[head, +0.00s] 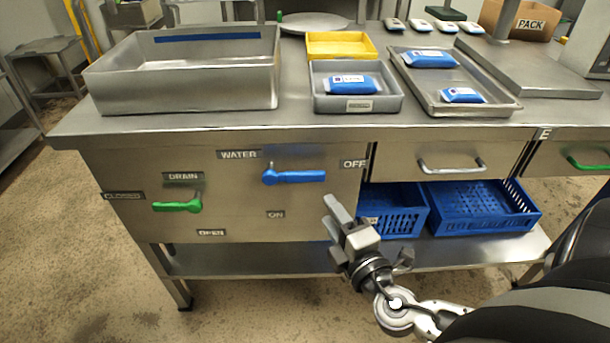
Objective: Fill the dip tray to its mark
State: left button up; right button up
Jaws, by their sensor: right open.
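The dip tray (180,92) is a large grey metal basin at the left of the steel bench, with a blue mark line (207,37) along its inner back wall. No water surface is clear inside it. The blue WATER lever (296,176) on the front panel lies level, pointing right toward OFF. The green DRAIN lever (178,206) lies level, pointing left toward CLOSED. My right gripper (335,212) is open and empty, below and right of the blue lever, apart from it. My left gripper is out of view.
A yellow tray (341,45), a grey bin (388,103) with a blue packet and a metal tray (505,104) with blue packets stand right of the dip tray. Blue crates (480,228) sit on the shelf below. A drawer handle (451,167) sticks out at right.

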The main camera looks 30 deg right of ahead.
aim_at(307, 179)
jog(key=w, duration=0.4)
jog(key=w+d, duration=0.1)
jog(key=w, duration=0.3)
jog(key=w+d+p, duration=0.1)
jog(key=w, duration=0.3)
jog(key=shift+w, duration=0.2)
grip_shut()
